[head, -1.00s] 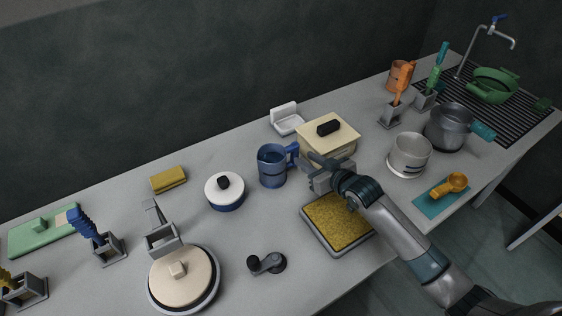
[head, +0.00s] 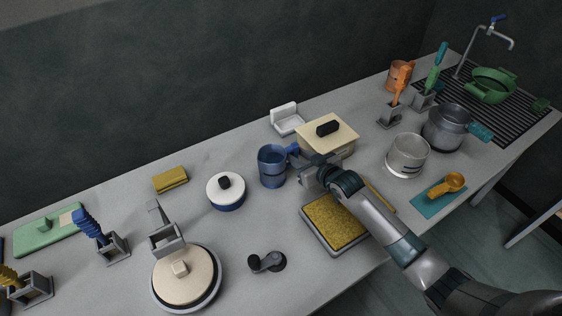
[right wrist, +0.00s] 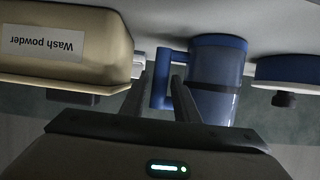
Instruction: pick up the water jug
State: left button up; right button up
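The water jug (head: 271,166) is a blue, partly see-through jug with a solid blue handle (head: 294,149). It stands upright on the grey counter. My right gripper (head: 306,167) is at the handle side of the jug. In the right wrist view the jug (right wrist: 216,72) shows upside down, and its handle (right wrist: 161,82) lies between the two open fingers of my right gripper (right wrist: 158,88). The fingers look apart from each other, not closed on the handle. My left gripper is out of view.
A cream box (head: 342,137) labelled "Wash powder" (right wrist: 62,48) stands close behind my right gripper. A white and blue lidded pot (head: 226,192) stands left of the jug. A tray with a yellow surface (head: 333,220) lies in front, below my right arm.

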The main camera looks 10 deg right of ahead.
dwell(0.5)
grip_shut()
dwell(1.2)
jog(key=shift+w, duration=0.1)
